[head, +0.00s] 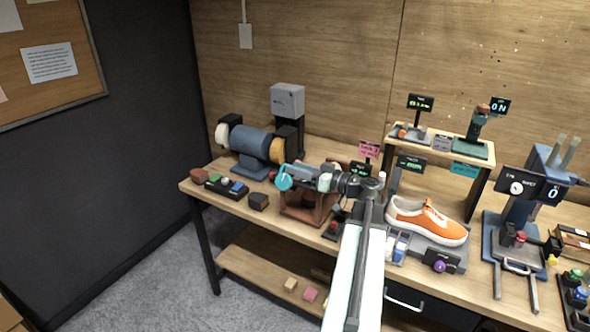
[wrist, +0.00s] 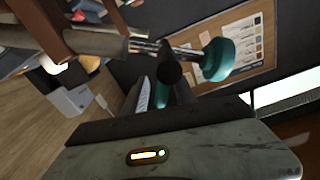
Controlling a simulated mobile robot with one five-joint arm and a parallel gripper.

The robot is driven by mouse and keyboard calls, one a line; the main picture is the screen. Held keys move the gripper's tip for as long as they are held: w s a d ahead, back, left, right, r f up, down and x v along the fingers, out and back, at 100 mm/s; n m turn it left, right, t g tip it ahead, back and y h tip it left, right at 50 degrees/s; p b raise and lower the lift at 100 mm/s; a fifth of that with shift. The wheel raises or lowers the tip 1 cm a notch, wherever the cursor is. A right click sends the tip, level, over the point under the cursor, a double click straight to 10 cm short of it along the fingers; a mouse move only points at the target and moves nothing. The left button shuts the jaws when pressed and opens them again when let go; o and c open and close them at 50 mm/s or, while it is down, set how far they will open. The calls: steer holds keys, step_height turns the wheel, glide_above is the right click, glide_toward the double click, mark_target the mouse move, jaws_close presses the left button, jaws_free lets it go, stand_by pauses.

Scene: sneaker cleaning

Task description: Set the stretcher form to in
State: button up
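The stretcher form appears to be the device with a teal round knob (head: 285,181) on a reddish-brown stand (head: 300,213), on the workbench left of the orange sneaker (head: 428,220). In the wrist view the teal knob (wrist: 222,60) sits at the end of a metal rod, with a beige form (wrist: 92,42) at the other end. My gripper (head: 326,181) is at the device, just right of the knob. In the wrist view its fingers (wrist: 165,92) point at the rod, with a dark round part between or in front of them. Contact and finger opening are unclear.
A blue drum machine (head: 250,139) stands behind left. A small button box (head: 227,187) and a dark block (head: 258,201) lie left of the stand. A raised shelf (head: 460,155) stands behind the sneaker. A blue press (head: 510,240) is at right. My arm crosses the bench's front edge.

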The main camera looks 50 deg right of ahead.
steer(key=shift+w, duration=0.15)
jaws_close()
stand_by(1.4)
